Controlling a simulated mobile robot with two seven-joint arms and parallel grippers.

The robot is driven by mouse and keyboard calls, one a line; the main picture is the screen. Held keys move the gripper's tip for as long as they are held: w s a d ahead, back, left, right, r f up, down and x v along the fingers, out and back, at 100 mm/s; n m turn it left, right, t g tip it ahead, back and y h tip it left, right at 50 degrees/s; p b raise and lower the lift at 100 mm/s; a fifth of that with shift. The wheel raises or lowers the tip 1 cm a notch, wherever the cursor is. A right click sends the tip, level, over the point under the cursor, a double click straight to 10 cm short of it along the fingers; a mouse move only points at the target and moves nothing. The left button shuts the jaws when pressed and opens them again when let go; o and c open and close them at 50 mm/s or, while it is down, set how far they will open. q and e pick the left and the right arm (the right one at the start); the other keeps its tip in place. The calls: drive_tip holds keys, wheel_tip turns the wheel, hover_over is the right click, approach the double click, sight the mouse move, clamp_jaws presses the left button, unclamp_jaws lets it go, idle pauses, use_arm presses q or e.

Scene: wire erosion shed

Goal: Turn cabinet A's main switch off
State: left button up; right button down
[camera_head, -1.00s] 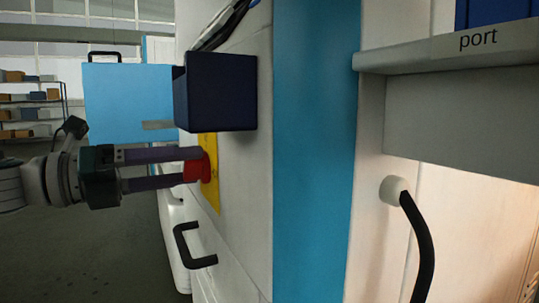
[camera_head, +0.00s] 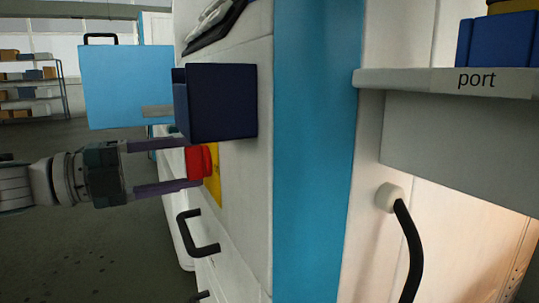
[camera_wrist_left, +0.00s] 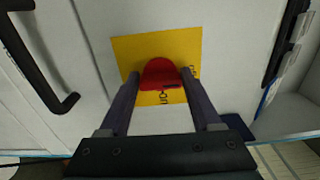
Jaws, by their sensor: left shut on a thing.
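The red switch knob (camera_head: 200,160) sits on a yellow plate (camera_head: 213,187) on the side of the white cabinet (camera_head: 238,230). My left gripper (camera_head: 190,164) comes from the left, one finger above the knob and one below, shut on it. In the left wrist view, the two fingers (camera_wrist_left: 158,82) flank the knob (camera_wrist_left: 160,73) in front of the yellow plate (camera_wrist_left: 130,48). The plate's lettering is partly hidden; "On" is readable just below the knob there. I cannot tell exactly where the knob points. My right gripper is not in view.
A dark blue box (camera_head: 222,105) juts from the cabinet just above the knob. A black handle (camera_head: 195,235) is below it. At right are a grey shelf marked "port" (camera_head: 445,82) and a black hose (camera_head: 411,245). Open floor lies at left.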

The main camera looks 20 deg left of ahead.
use_arm(q)
drive_tip(key=shift+n, duration=0.3)
drive_tip(key=o, duration=1.4)
drive_tip(key=p+v, duration=0.1)
drive_tip(key=v, duration=0.9)
